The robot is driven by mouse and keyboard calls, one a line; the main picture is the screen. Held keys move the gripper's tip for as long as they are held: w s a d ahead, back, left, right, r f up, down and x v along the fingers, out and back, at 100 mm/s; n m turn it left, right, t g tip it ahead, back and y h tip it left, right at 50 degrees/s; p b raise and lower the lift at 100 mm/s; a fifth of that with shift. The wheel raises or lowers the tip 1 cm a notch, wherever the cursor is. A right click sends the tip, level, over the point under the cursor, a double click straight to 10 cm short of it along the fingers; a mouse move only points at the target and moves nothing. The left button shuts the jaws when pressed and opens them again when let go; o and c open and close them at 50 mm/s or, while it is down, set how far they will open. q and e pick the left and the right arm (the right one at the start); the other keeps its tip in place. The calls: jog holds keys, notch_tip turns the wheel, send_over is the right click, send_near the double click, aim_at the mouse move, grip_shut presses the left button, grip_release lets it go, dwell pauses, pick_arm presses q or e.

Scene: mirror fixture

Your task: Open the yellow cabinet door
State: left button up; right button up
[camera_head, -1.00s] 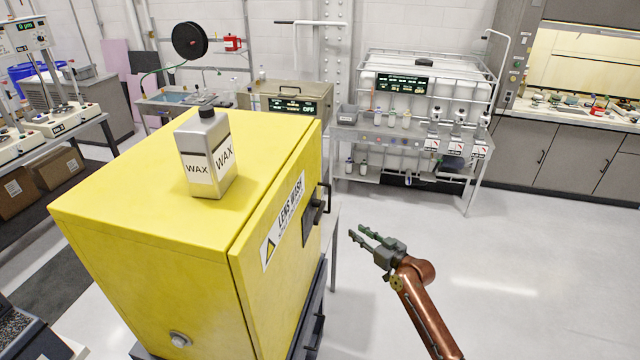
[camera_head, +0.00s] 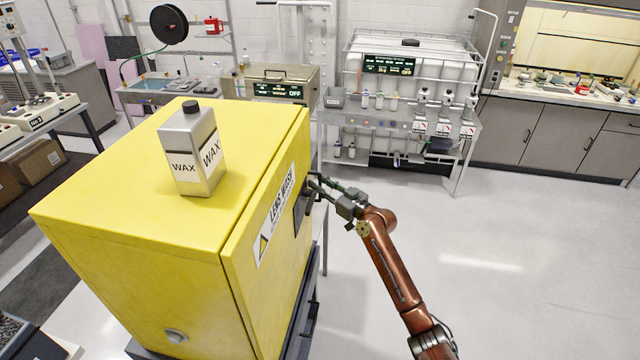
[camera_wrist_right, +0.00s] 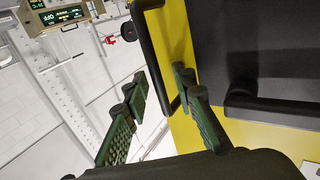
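The yellow cabinet (camera_head: 130,235) stands at the left in the head view. Its door (camera_head: 265,290), on the right side, looks closed and carries a "LENS WASH" label. A black handle (camera_head: 308,190) sits on the door. My right gripper (camera_head: 322,186) is at the handle, partly overlapping it. In the right wrist view, the black handle bar (camera_wrist_right: 153,48) runs between the two green fingers of my right gripper (camera_wrist_right: 160,88). The fingers are apart, one on each side of the bar; contact cannot be told. My left gripper is out of view.
A grey wax bottle (camera_head: 190,152) stands upright on the cabinet top. The floor (camera_head: 500,250) to the right of the cabinet is clear. A metal bench (camera_head: 400,122) with bottles and a white tank stands behind.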

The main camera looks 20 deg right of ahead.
jog(key=shift+c, duration=0.5)
grip_shut()
